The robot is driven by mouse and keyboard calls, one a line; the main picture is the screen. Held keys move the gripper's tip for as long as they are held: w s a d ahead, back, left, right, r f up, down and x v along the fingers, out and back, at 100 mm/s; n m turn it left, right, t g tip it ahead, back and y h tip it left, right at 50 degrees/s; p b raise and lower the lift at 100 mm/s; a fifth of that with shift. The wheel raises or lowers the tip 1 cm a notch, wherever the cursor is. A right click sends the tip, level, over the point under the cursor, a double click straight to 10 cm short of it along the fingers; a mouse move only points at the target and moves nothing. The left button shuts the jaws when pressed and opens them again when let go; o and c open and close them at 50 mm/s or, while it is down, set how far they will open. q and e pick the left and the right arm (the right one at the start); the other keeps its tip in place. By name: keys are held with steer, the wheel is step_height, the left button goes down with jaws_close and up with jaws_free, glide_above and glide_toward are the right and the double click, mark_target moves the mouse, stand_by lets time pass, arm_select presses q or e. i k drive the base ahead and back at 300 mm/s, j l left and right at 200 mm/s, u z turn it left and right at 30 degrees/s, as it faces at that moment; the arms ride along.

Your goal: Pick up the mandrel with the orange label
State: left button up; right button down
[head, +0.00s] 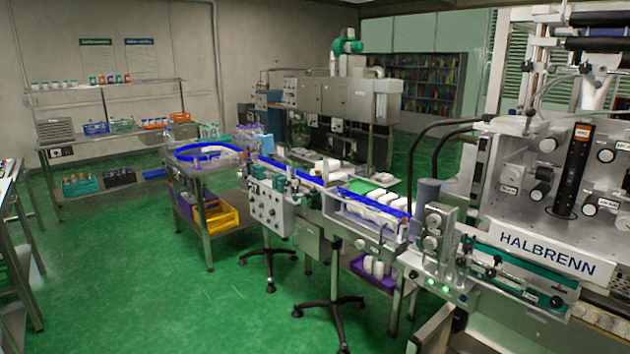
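A tall black cylinder (573,172) with a small orange label (584,132) near its top stands upright on the sleeve machine at the right; it looks like the mandrel with the orange label. Its foot meets a dark round base on the machine's grey plate. Several white-labelled black and grey rollers or knobs sit around it, one of them a grey roller (513,174) to its left; their label text is too small to read surely. Neither of my grippers shows in the head view, so nothing is seen touching the cylinder.
The machine's HALBRENN panel (548,252) lies below the cylinder. A conveyor (330,190) with white bottles runs leftward from the machine to a round blue-rimmed table (205,153). Shelving (105,125) stands at the back left. Open green floor (160,290) fills the left foreground.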

mark_target(581, 140)
steer(key=z, duration=1.3)
steer(key=i+j, duration=0.15)
steer(key=i, duration=0.65)
steer(key=l+z, duration=0.05)
